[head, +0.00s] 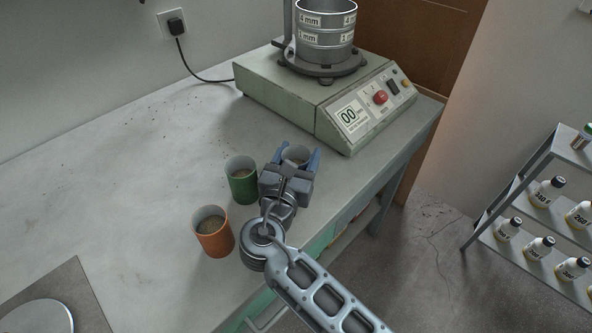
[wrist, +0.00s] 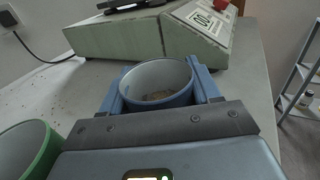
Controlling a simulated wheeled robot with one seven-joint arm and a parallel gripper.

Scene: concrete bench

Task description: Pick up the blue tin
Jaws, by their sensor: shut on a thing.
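The blue tin (wrist: 157,82) is between the fingers of my gripper (wrist: 160,90) in the wrist view. It is upright, with a pale inside and some brownish material at the bottom. My gripper is shut on it, one finger on each side. In the head view the tin (head: 296,154) shows only partly past my gripper (head: 293,160), near the bench's right edge. Whether its base touches the bench is hidden.
A green tin (head: 242,184) stands just left of my gripper, and an orange tin (head: 212,236) nearer the front. A sieve shaker (head: 325,100) stands behind. A plate device (head: 45,315) is at front left. The bench's left part (head: 110,170) is clear.

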